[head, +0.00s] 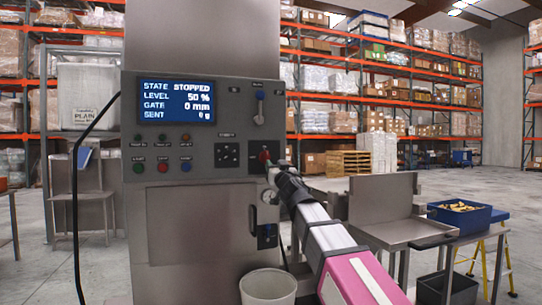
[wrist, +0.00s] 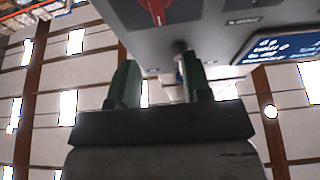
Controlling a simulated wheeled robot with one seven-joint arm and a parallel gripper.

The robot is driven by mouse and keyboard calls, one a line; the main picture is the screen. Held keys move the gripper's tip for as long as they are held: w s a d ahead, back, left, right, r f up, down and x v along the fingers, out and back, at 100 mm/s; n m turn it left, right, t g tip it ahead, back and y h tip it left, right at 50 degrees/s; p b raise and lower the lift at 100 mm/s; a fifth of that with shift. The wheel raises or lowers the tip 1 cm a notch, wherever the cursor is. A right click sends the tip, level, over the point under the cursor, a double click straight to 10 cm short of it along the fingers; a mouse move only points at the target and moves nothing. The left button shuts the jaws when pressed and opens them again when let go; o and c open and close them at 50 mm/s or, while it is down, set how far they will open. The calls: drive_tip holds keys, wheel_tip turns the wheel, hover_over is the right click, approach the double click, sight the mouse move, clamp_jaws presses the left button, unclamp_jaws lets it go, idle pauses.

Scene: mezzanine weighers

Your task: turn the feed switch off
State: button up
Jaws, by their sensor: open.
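The grey machine (head: 190,215) has a red rotary switch (head: 265,156) on its right side. Its label is too small to read, so I cannot confirm that it is the feed switch. A red switch also shows at the top of the wrist view (wrist: 155,10). My gripper (head: 278,162) is open close to the panel by this switch, partly covering that area. In the wrist view its green fingers (wrist: 160,82) are apart with nothing gripped. A small dark knob (wrist: 180,47) shows beyond the fingertips; contact cannot be told.
The screen (head: 177,102) reads STOPPED, level 50 %, gate 0 mm, sent 0 g. Green, red and blue buttons (head: 163,166) sit below the screen. A white bin (head: 268,287) and steel bench (head: 400,230) stand nearby.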

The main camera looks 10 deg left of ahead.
sight(267, 153)
drive_tip(key=x, duration=1)
drive_tip(key=shift+w+a, duration=0.1)
drive_tip(key=shift+w, duration=0.15)
clamp_jaws()
